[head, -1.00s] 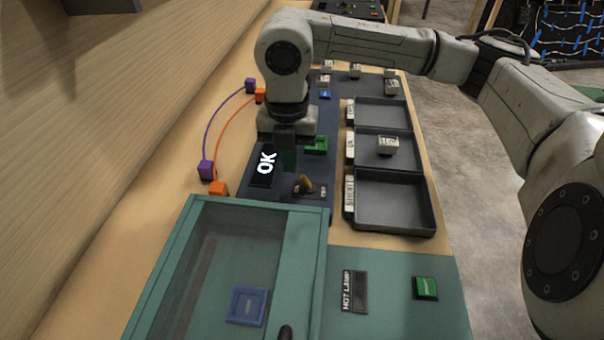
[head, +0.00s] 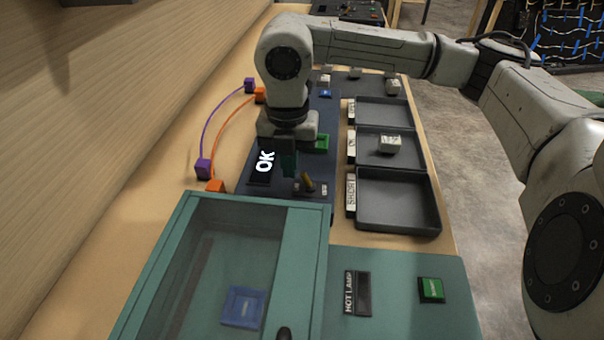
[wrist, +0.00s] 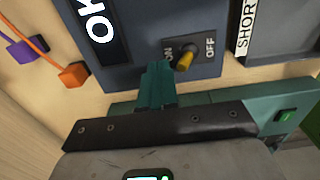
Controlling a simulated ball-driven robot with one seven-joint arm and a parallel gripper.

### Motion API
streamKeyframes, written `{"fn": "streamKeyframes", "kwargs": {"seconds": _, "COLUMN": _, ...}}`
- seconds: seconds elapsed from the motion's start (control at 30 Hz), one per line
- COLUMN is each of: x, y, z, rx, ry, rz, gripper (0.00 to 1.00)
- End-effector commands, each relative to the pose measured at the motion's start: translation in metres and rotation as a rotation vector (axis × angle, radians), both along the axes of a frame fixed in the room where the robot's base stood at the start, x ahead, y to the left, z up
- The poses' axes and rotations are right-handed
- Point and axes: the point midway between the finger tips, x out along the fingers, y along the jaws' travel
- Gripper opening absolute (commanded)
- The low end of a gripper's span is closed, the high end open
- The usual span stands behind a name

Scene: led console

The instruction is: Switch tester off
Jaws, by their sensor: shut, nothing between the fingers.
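The tester is a dark blue panel with a lit display (head: 264,162) reading "OK"; the display also shows in the wrist view (wrist: 98,28). Its yellow toggle switch (wrist: 185,60) sits between the labels "ON" and "OFF", and its lever leans toward the camera, so its setting is hard to tell. The switch (head: 307,181) also shows in the head view. My gripper (wrist: 157,80) has its teal fingers together and empty, beside the switch on the "ON" side. In the head view my gripper (head: 289,163) is over the panel, between display and switch.
Black trays (head: 398,228) stand right of the panel, one holding a pale block (head: 390,143). A teal cabinet (head: 300,260) with a glass lid and a green button (head: 431,290) stands in front. Orange (head: 215,187) and purple (head: 203,168) plugs lie left.

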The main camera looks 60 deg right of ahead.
Motion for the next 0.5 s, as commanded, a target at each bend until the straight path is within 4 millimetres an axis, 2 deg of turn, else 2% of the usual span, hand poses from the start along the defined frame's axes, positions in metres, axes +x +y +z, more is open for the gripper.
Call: {"fn": "streamKeyframes", "kwargs": {"seconds": 0.5, "x": 0.0000, "y": 0.0001, "z": -0.0068, "rx": 0.000, "ry": 0.000, "rz": 0.000, "gripper": 0.00}}
